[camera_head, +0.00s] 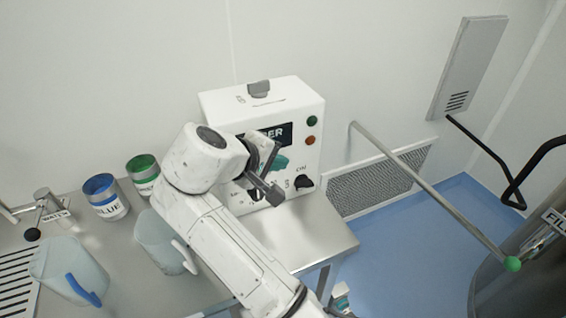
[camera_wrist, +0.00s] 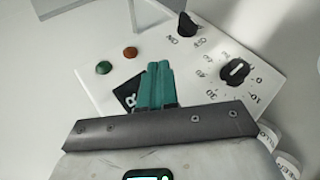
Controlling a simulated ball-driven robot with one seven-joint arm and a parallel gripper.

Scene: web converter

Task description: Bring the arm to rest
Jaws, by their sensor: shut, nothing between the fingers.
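My gripper (camera_head: 281,163) is in front of the white control box (camera_head: 312,150), over its front panel. In the wrist view its teal fingers (camera_wrist: 157,68) are closed together with nothing between them. Behind them the panel shows a green button (camera_wrist: 104,67), an orange button (camera_wrist: 130,53), a dark label (camera_wrist: 128,92) partly hidden by the fingers, a black on/off knob (camera_wrist: 186,25) and a dial knob (camera_wrist: 235,71). I cannot tell whether the fingers touch the panel. My arm reaches up from the lower right in the head view.
The metal table (camera_head: 318,232) holds a blue can (camera_head: 106,198), a green can (camera_head: 143,172), a clear jug (camera_head: 68,268) and another clear jug (camera_head: 157,243) close beside my arm. A green-tipped rod (camera_head: 435,195) juts out at right. Blue floor (camera_head: 410,240) lies open between.

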